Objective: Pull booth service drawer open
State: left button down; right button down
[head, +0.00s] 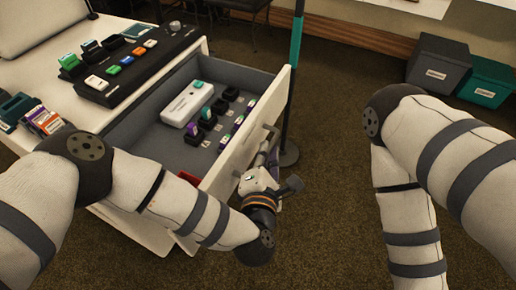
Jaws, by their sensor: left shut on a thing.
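The booth service drawer (137,121) stands pulled out of the white cabinet (30,62), its grey inside showing. My left gripper (269,146) is at the outer side of the pale drawer front (238,146), shut on the drawer handle (271,131). The fingertips and much of the handle are small and partly hidden by the gripper. Inside the drawer lie a white box with a green button (187,103) and several small dark and coloured pieces (194,134). My right arm reaches down at the right; its gripper is out of the picture.
A black control panel with coloured buttons (130,68) and several small boxes (42,119) are on the cabinet top. A dark post with a green section (296,45) stands just beyond the drawer front. Grey (438,62) and green (488,80) bins stand far right. Carpet between is clear.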

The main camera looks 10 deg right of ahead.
pick_arm(q)
jog(key=shift+s+d, duration=0.1)
jog(key=c, duration=1.7)
grip_release()
jog(key=shift+o, duration=0.2)
jog(key=v, duration=1.2)
